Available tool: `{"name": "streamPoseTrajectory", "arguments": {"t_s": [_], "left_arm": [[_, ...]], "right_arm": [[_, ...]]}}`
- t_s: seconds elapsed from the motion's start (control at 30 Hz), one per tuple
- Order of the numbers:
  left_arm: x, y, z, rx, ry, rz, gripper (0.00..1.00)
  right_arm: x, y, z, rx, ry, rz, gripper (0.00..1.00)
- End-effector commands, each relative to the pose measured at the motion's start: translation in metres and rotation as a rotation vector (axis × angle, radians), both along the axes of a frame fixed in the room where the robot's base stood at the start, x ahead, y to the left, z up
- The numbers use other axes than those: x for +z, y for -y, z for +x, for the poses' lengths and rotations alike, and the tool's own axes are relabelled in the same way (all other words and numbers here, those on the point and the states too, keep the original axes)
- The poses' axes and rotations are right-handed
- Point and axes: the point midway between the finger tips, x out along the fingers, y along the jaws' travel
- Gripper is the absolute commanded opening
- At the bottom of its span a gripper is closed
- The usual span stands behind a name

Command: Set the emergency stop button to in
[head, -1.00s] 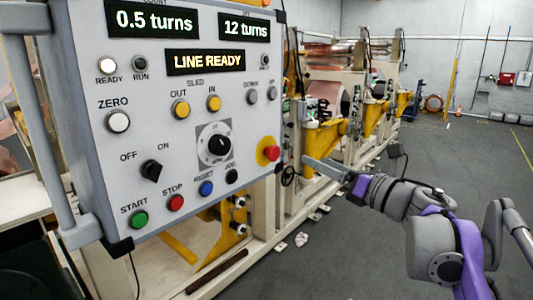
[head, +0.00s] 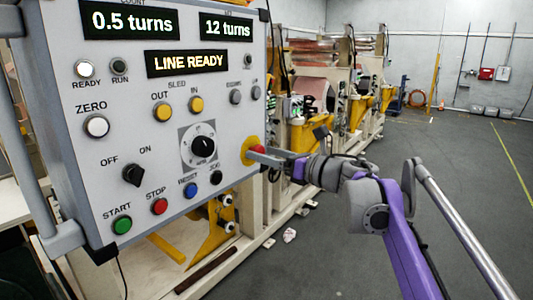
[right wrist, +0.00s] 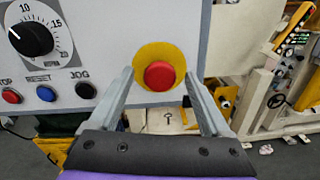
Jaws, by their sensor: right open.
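The emergency stop button is a red mushroom head (right wrist: 159,75) on a round yellow plate (right wrist: 145,56) at the lower right edge of the grey control panel (head: 75,140). In the head view the button (head: 250,149) is partly hidden by my right gripper (head: 262,157). In the right wrist view my right gripper (right wrist: 160,90) is open and empty, and the button shows between its two fingers. I cannot tell whether the fingertips touch the panel. My left gripper is not in view.
Beside the button are a black dial (head: 203,146), a blue reset button (head: 190,189) and a black jog button (head: 215,177). The display (head: 186,63) reads LINE READY. Machinery with copper rolls (head: 313,92) stands behind; the grey floor (head: 440,180) at right is clear.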

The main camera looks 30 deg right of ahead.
Motion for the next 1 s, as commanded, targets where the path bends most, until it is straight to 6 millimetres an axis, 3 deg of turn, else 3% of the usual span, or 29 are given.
{"name": "streamPoseTrajectory", "arguments": {"t_s": [0.27, 0.73, 1.0], "left_arm": [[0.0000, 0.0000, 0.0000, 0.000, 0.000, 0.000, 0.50], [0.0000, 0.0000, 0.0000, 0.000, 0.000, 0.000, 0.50], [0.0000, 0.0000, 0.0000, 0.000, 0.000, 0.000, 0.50]], "right_arm": [[-0.0004, -0.0007, 0.0016, 0.000, 0.000, 0.000, 0.82], [-0.0003, -0.0004, 0.0013, 0.000, 0.000, 0.001, 0.00], [-0.0002, -0.0004, 0.0012, 0.000, 0.000, 0.001, 0.00]]}}
